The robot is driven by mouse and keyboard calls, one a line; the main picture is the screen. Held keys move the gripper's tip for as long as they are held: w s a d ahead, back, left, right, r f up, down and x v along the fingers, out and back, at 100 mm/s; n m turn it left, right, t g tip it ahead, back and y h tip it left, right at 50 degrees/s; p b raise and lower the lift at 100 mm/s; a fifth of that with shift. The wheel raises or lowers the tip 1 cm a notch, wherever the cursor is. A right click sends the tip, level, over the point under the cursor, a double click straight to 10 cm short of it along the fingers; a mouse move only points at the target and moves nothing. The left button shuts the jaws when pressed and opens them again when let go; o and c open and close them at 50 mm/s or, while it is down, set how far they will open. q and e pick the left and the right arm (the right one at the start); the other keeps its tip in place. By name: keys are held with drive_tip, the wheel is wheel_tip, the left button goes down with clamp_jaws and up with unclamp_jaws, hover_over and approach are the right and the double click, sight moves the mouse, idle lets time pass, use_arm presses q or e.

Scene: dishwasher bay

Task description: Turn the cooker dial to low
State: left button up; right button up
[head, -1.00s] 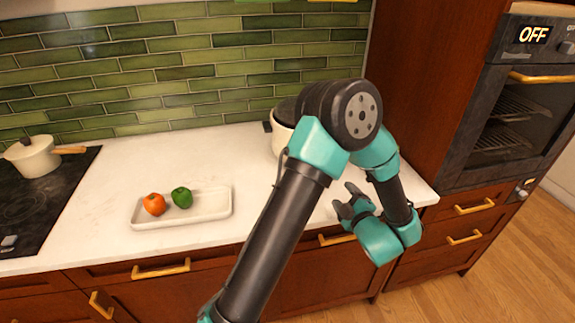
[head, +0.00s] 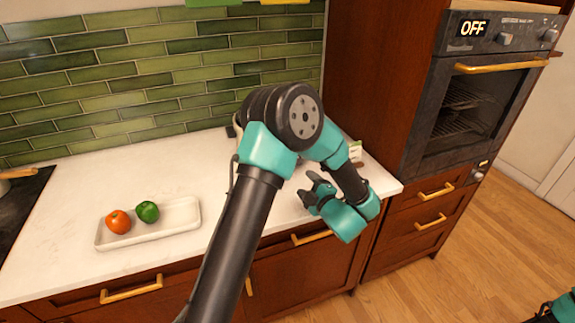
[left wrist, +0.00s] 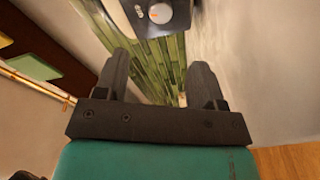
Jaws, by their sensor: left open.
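A white dial (left wrist: 160,13) with an orange mark sits on a dark panel at the top of the left wrist view, beyond my fingertips and not touched. A small display beside it is too small to read. In the head view a small panel with a dial (head: 481,170) is beside the drawers under the oven; I cannot tell whether it is the same dial. My left gripper (head: 312,190) is open and empty above the counter's front edge. Its two dark fingers also frame the left wrist view (left wrist: 160,72). My right gripper is out of view.
The oven (head: 475,95) at the right shows OFF and has knobs on top. A white tray (head: 175,222) with a tomato and a green pepper lies on the counter. A dark hob (head: 22,215) is at the left edge. A pot behind my left arm is mostly hidden.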

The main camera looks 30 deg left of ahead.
use_arm(q)
drive_tip(key=x, duration=1.2)
drive_tip(key=shift+w+a, duration=0.1)
drive_tip(key=shift+a, duration=0.1)
drive_tip(key=shift+c, duration=0.3)
drive_tip(key=c, duration=0.9)
drive_tip(key=shift+o, duration=0.2)
drive_tip(key=shift+m, duration=1.4)
drive_tip(key=o, duration=0.9)
drive_tip(key=shift+d, duration=0.15)
drive_tip(key=v, duration=1.7)
drive_tip(key=shift+f, duration=0.35)
